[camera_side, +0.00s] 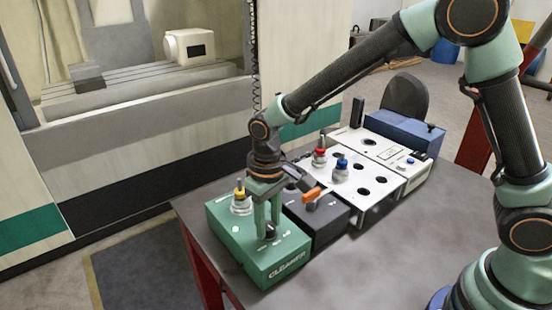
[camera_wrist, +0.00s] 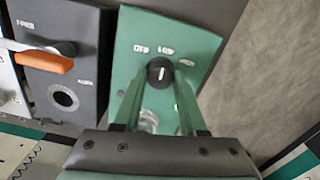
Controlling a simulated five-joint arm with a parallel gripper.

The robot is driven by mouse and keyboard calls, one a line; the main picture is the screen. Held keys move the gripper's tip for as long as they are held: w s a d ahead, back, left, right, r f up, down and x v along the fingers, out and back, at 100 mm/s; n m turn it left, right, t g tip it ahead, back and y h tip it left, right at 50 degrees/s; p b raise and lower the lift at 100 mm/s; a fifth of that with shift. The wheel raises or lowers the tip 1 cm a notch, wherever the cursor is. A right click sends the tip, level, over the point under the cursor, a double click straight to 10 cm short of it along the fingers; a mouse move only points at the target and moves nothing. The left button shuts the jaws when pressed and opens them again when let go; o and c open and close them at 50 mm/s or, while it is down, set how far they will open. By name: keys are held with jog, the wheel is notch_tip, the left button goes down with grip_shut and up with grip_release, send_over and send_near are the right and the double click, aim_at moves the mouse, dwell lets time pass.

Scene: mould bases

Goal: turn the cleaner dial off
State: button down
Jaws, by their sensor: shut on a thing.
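The cleaner (camera_side: 228,228) is a green box at the table's near left corner, and its green top also shows in the wrist view (camera_wrist: 200,45). Its black round dial (camera_wrist: 160,72) has a white pointer line, which points roughly up the picture towards LOW. The OFF label is up and left of the dial, and another label is to its right. My gripper (camera_side: 268,234) reaches straight down onto the box. In the wrist view its green fingers (camera_wrist: 159,80) stand on either side of the dial, shut on it. The fingers partly hide the dial in the side view.
A dark box (camera_side: 318,222) with an orange lever (camera_wrist: 45,61) stands beside the cleaner. A yellow-topped tool (camera_side: 240,194) stands on the cleaner. Beyond is a white holed rack (camera_side: 378,200) with red-topped and blue-topped tools. The table's right side is clear.

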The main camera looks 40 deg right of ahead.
aim_at(268, 226)
jog(key=n, duration=0.5)
jog(key=shift+n, duration=0.3)
jog(key=n, duration=0.5)
jog(key=shift+n, duration=0.4)
jog(key=shift+c, duration=2.3)
grip_release()
jog(key=shift+r, duration=0.1)
notch_tip(268, 226, up, 12)
